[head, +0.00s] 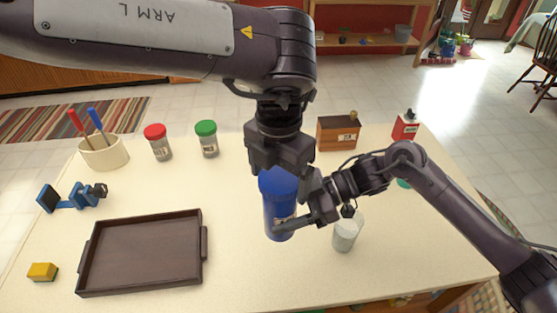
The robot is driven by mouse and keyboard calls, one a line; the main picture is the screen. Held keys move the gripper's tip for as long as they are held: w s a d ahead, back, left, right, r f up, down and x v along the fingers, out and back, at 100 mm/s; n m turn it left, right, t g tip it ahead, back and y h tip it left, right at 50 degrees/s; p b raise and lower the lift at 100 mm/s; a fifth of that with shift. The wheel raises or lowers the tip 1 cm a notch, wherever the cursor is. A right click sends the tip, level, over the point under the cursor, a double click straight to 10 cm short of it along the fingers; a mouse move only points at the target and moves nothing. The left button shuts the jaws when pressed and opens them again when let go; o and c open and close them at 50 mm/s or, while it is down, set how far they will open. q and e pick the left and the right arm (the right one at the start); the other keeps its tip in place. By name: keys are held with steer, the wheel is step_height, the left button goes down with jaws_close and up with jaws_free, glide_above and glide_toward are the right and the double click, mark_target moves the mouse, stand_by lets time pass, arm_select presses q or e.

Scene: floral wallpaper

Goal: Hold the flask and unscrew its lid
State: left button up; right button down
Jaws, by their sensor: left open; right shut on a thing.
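The blue flask (281,217) stands upright on the table, with its blue lid (279,182) at the top. My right gripper (282,226) comes in from the right and is shut on the flask's body. My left gripper (277,172) points straight down from above and is open, with its fingers at the height of the lid. The fingers and palm hide part of the lid, so I cannot tell whether they touch it.
A dark tray (145,252) lies to the left. Behind are a red-lidded jar (158,143), a green-lidded jar (207,139) and a wooden box (338,134). The front middle of the table is clear.

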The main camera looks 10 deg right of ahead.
arm_select(q)
steer(key=shift+f, duration=0.25)
